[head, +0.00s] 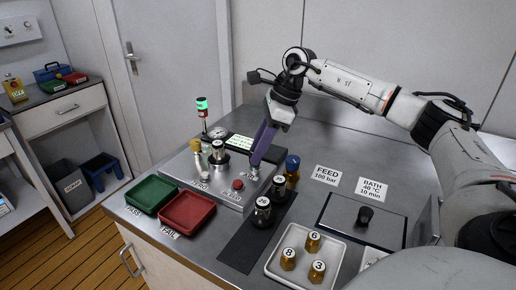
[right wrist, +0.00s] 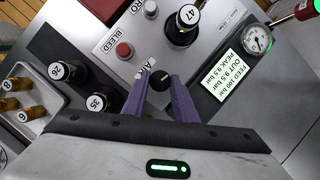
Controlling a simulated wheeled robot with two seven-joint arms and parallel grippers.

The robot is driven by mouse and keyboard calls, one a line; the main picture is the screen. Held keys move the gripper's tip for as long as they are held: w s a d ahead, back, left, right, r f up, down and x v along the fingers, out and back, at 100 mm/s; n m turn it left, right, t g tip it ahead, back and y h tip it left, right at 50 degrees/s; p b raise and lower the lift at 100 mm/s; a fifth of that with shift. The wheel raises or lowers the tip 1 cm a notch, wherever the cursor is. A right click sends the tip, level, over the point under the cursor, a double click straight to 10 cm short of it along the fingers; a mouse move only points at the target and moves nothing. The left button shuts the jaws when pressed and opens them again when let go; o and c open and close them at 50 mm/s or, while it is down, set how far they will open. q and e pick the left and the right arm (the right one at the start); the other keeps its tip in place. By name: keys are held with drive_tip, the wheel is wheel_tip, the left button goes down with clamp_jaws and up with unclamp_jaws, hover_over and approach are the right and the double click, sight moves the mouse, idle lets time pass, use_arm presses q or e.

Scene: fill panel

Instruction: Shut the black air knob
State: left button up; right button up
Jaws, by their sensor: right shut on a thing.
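The black air knob (right wrist: 162,79) stands on the grey fill panel (head: 233,197), beside a partly covered label. In the right wrist view it sits between the purple fingers of my right gripper (head: 255,163), which is shut on it. In the head view the fingers reach down to the panel's right side and hide the knob. The knob's exact turn angle cannot be told. My left gripper is out of view.
A red BLEED button (head: 238,185) and a bottle marked 47 (head: 217,151) are on the panel. The display (right wrist: 222,82) reads FEED 100, OUT 9.5, PEAK 9.5 bar. Dark bottles 26 (head: 262,211) and 35 (head: 279,186) and a blue-capped bottle (head: 292,169) stand close by.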

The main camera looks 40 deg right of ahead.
drive_tip(key=m+t+h, duration=0.1)
drive_tip(key=m, duration=0.3)
drive_tip(key=shift+s+a, duration=0.1)
drive_tip(key=shift+a, duration=0.05)
drive_tip(key=m, duration=0.2)
drive_tip(key=m+h, duration=0.1)
drive_tip(key=shift+a+m+t+h, duration=0.15)
drive_tip(key=shift+m+t+h, duration=0.15)
drive_tip(key=shift+m, duration=0.1)
drive_tip(key=m+h, duration=0.1)
drive_tip(key=m, duration=0.3)
drive_tip(key=shift+a+h+b, duration=0.15)
drive_tip(key=shift+h+b, duration=0.15)
drive_tip(key=shift+h, duration=0.1)
drive_tip(key=shift+m+h, duration=0.5)
drive_tip(key=shift+m, duration=1.3)
drive_tip(key=o, duration=1)
drive_tip(key=shift+o, duration=0.2)
drive_tip(key=v, duration=1)
drive_tip(key=shift+w+a+r, duration=0.15)
drive_tip(key=shift+w+r, duration=0.1)
